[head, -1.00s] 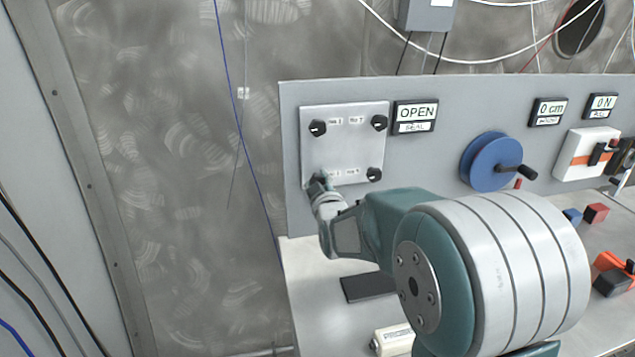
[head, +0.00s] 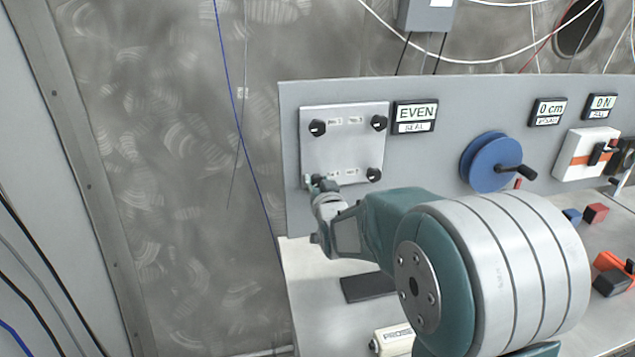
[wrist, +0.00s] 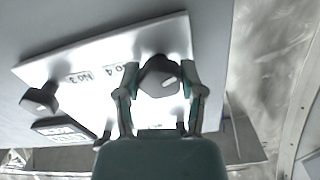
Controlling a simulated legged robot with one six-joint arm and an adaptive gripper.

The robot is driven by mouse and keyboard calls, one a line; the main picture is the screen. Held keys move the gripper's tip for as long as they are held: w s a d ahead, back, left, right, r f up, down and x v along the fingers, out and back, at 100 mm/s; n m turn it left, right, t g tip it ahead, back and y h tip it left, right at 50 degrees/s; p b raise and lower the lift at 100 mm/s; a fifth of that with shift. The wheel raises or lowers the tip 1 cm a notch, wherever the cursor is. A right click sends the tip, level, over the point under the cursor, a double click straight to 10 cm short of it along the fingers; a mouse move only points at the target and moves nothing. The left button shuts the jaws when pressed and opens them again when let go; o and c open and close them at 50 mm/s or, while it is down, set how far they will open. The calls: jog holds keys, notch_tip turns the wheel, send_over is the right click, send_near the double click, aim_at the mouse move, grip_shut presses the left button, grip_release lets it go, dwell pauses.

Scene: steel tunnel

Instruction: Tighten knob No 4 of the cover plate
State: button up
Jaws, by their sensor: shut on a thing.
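The light grey cover plate (head: 345,150) is mounted on the grey panel, with a black knob at each corner. In the wrist view, the plate (wrist: 50,68) carries labels reading No 4 and No 3. My gripper (wrist: 160,92) is shut on the black knob No 4 (wrist: 158,76), one finger on either side of it. In the head view, my gripper (head: 319,190) is at the plate's lower left corner and hides most of that knob. Knob No 3 (head: 374,174) is at the lower right. The seal sign (head: 415,117) reads EVEN.
A blue hand wheel (head: 487,162) and a white box with an orange band (head: 586,154) are on the panel to the right. A black flat block (head: 366,288) and a cream cylinder (head: 393,340) lie on the bench below my arm.

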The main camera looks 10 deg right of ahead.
jog(key=shift+f+m, duration=0.25)
jog(key=shift+m, duration=1.05)
jog(key=o, duration=1)
jog(key=shift+o, duration=0.8)
jog(key=shift+r, duration=0.1)
